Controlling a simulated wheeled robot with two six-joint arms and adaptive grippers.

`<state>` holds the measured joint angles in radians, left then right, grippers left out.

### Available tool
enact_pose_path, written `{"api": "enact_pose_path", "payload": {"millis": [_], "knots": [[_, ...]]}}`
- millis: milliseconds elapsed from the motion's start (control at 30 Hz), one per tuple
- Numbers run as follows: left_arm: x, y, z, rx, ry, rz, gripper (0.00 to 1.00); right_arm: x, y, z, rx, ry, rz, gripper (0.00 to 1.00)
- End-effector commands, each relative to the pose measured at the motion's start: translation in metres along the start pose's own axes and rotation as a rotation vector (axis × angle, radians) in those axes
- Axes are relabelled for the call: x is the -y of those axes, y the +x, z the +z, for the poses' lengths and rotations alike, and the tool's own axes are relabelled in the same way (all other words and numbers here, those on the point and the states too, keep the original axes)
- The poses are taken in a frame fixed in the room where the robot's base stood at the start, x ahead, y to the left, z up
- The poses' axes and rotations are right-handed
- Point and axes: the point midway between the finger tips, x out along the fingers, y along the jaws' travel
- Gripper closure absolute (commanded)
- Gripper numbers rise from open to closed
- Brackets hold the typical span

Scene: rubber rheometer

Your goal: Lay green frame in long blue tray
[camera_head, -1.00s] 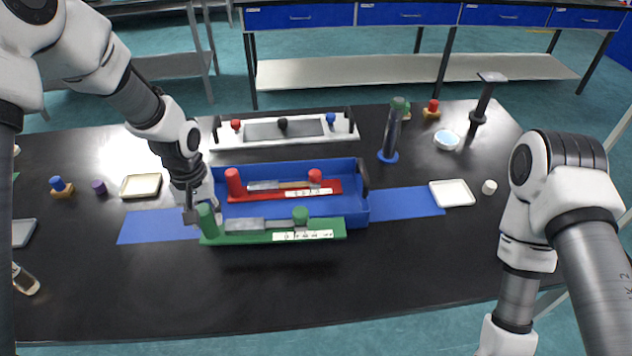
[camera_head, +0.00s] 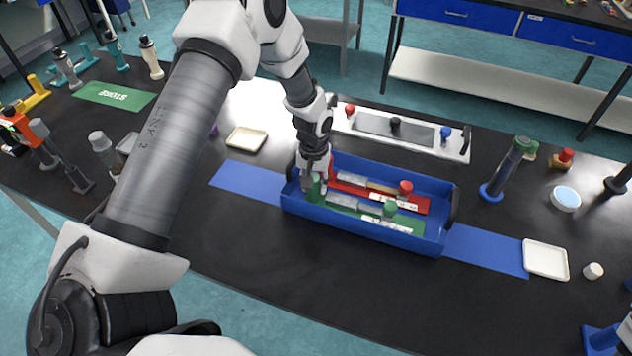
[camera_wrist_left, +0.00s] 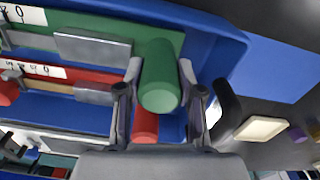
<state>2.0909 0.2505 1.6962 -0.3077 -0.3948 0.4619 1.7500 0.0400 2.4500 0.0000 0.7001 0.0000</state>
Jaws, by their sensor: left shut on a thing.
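The green frame (camera_head: 345,207) has a green post at its left end, a green knob, a grey block and a white label. It lies inside the long blue tray (camera_head: 370,233), along the near wall. A red frame (camera_head: 420,204) lies beside it, along the far side. My left gripper (camera_head: 314,185) is shut on the green post, at the tray's left end. In the left wrist view, the fingers of the left gripper (camera_wrist_left: 160,95) flank the green post of the green frame (camera_wrist_left: 155,60). Whether the frame rests flat on the tray floor I cannot tell. My right gripper is not in view.
A white rack (camera_head: 455,148) with red, black and blue knobs stands behind the tray. Blue mats (camera_head: 245,180) extend from both ends of the tray. White dishes (camera_head: 545,258) and a dark post on a blue base (camera_head: 492,192) stand nearby. The table in front is clear.

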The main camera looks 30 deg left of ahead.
Motion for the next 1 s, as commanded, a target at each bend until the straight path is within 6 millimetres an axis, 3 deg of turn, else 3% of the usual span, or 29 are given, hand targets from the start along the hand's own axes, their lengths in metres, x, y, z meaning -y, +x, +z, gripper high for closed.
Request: {"api": "enact_pose_path", "payload": {"millis": [333,367,400,767,867,1000], "knots": [[0.000,0.009,0.000,-0.001,-0.001,0.000,1.00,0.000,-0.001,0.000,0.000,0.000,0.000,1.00],[0.000,0.009,0.000,0.000,-0.001,0.000,0.53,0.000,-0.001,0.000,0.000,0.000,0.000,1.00],[0.000,0.009,0.000,0.000,-0.001,0.000,0.39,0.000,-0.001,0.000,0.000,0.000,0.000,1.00],[0.000,0.005,0.000,-0.001,-0.001,0.001,0.39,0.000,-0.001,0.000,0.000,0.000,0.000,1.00],[-0.001,-0.006,-0.001,-0.004,0.000,0.002,0.39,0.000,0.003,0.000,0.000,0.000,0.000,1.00],[-0.001,-0.037,-0.002,-0.007,-0.002,0.004,0.39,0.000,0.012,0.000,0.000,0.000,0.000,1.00]]}}
